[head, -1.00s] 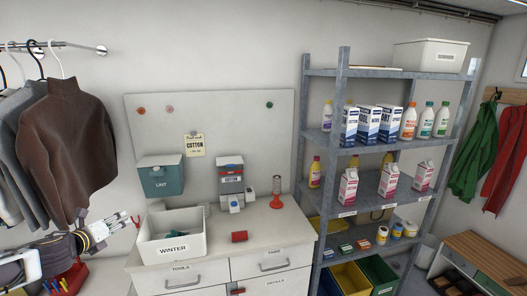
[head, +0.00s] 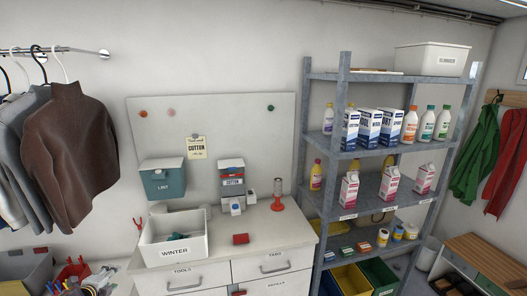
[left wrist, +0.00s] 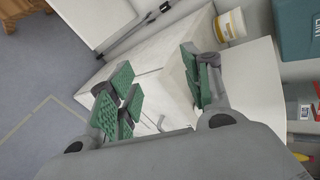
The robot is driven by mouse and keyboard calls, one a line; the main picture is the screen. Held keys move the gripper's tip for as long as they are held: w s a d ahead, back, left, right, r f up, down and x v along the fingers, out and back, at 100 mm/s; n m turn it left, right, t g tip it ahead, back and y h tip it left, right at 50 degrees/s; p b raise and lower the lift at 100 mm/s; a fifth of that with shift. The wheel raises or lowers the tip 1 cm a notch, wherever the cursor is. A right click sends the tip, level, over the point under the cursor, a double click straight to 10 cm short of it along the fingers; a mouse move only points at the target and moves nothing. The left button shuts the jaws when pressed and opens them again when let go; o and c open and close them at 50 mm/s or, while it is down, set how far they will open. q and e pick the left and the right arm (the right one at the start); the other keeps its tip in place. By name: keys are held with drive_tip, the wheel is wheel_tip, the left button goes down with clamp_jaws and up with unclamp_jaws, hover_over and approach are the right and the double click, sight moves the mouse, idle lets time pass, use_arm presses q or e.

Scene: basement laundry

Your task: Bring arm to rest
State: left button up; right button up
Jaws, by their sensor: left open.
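The gripper is open and empty. My right gripper is in neither view.
Sweaters (head: 75,150) hang above; a metal shelf (head: 343,120) stands right.

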use_arm(q)
drive_tip(key=s+d+f+n+g+p, duration=0.1)
drive_tip(key=s+d+f+n+g, duration=0.15)
drive_tip(key=s+f, duration=0.7)
drive_tip(key=s+d+f+n+g, duration=0.15)
drive_tip(key=s+f+n, duration=0.35)
drive_tip(key=f, duration=0.7)
drive_tip(key=s+d+f+n+g+p, duration=0.1)
drive_tip(key=s+d+f+n, duration=0.15)
drive_tip(key=s+f, duration=0.7)
drive_tip(key=s+d+f+n+g, duration=0.2)
drive_tip(key=s+d+f, duration=0.3)
drive_tip(key=s+d, duration=0.3)
drive_tip(key=s+d+f+n+g+h, duration=0.1)
drive_tip(key=s+d+f, duration=0.5)
drive_tip(key=s, duration=0.6)
drive_tip(key=s+d+f+n+g+h, duration=0.1)
drive_tip(key=s+d+f, duration=0.4)
drive_tip(key=s+d, duration=0.5)
drive_tip(key=shift+s+d+f+n+g+p, duration=0.25)
drive_tip(key=shift+d+n+g+p, duration=0.2)
drive_tip(key=shift+n+g, duration=0.55)
